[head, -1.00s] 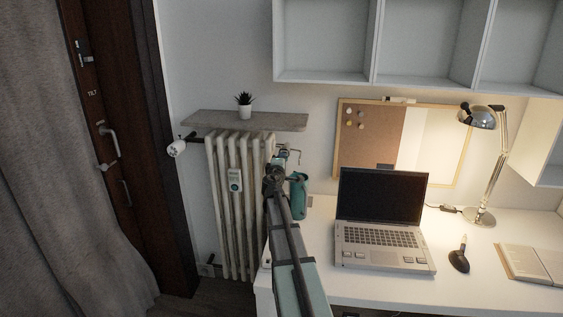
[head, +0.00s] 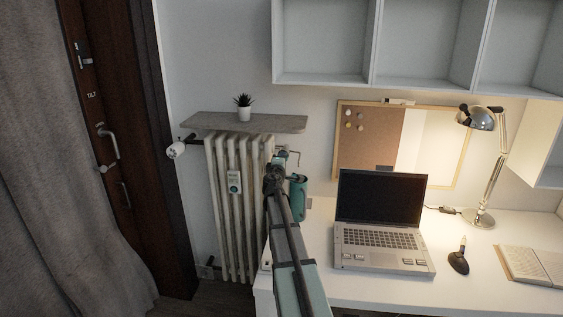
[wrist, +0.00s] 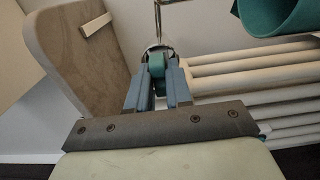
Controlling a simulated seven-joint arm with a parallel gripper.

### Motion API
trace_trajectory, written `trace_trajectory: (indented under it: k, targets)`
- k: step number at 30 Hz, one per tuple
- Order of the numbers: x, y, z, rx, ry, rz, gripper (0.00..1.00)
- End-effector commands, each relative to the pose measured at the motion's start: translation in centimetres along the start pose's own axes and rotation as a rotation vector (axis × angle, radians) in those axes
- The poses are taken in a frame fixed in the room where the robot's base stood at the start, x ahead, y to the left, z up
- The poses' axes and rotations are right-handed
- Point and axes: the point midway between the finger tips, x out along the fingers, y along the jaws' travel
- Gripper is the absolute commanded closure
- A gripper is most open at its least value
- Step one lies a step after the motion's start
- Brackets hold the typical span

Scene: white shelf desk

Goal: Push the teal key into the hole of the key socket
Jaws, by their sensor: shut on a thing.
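My gripper (wrist: 158,88) has blue fingers and is shut on the teal key (wrist: 157,65), which shows as a small rounded teal piece between the fingertips. A grey metal ring shows close around the key's far end, with a thin metal rod (wrist: 157,18) beyond it. I cannot tell whether the key is inside the socket hole. In the head view my gripper (head: 277,168) is at the right end of the radiator, by a small pale fitting (head: 281,149) and a thin bent rod (head: 294,158). The key is too small to make out there.
The white radiator (head: 222,190) is close left of my gripper, with a grey shelf (head: 245,123) above. A teal cylinder (head: 298,192) is close on the right; it also shows in the wrist view (wrist: 280,18). A laptop (head: 380,215) is on the white desk (head: 310,240).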

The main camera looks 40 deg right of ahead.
Motion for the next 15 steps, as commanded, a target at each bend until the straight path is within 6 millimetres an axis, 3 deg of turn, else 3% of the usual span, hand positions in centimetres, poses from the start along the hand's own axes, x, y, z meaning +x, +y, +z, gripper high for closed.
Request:
trace_trajectory:
  k: [9, 10, 15]
  targets:
    - [0.69, 0.00, -0.01, 0.000, 0.000, 0.000, 1.00]
    - [0.62, -0.01, -0.01, 0.000, 0.000, 0.000, 0.78]
    - [0.60, 0.00, 0.00, 0.000, 0.000, 0.000, 0.61]
